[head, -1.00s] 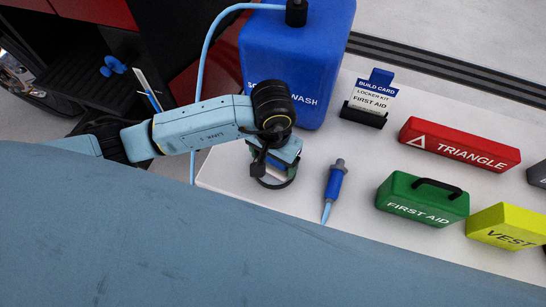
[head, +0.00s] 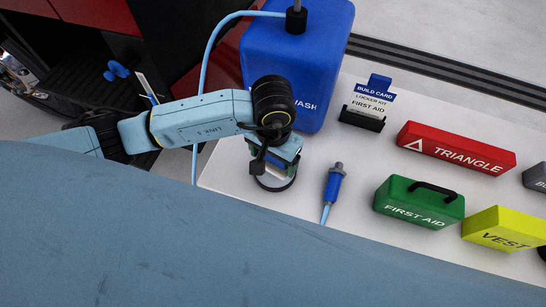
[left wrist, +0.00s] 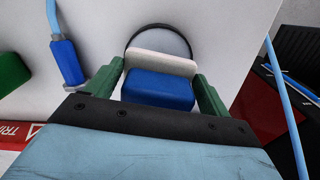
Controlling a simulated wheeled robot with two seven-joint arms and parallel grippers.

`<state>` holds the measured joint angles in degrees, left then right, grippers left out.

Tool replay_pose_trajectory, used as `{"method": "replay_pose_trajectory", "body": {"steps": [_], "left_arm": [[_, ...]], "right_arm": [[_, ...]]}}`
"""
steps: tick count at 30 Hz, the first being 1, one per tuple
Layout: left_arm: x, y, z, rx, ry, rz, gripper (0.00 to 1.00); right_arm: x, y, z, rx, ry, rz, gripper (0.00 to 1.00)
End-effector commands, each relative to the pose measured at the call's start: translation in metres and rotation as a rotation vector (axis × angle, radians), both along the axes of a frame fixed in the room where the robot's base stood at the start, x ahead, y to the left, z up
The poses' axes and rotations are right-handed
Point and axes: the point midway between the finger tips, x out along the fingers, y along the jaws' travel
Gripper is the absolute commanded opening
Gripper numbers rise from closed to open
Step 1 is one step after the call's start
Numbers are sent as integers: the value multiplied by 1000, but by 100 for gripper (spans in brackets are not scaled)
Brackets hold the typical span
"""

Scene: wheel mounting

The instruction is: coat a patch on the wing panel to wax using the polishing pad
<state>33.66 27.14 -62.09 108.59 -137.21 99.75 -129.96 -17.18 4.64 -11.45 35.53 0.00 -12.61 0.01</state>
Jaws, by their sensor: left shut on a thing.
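The polishing pad, a blue block with a white face (left wrist: 158,90), sits between the green fingers of my left gripper (left wrist: 157,90) in the left wrist view. My left gripper (head: 275,158) is shut on it, over the white table; in the head view the arm hides most of the pad (head: 270,171). Whether the pad is clear of the table is hard to tell. The wing panel (head: 200,240) is the large blue-grey surface across the bottom of the head view, with faint dark scuffs. My right gripper is not in view.
A blue wash container (head: 300,60) stands behind. A blue hose-end tool (head: 333,185), card stand (head: 362,118), red triangle box (head: 455,147), green first aid box (head: 420,203) and yellow vest box (head: 503,229) are right.

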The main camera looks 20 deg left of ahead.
Motion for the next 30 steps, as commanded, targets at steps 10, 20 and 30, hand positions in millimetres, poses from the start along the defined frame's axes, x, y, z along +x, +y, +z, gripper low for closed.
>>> {"method": "replay_pose_trajectory", "body": {"steps": [10, 20, 30], "left_arm": [[1, 0, 31, -1, -5, 0, 63], [1, 0, 42, -1, -4, 0, 63], [1, 0, 42, -2, -4, 1, 63]], "right_arm": [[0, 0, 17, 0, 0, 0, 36], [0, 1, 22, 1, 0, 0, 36], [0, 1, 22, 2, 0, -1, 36]]}}
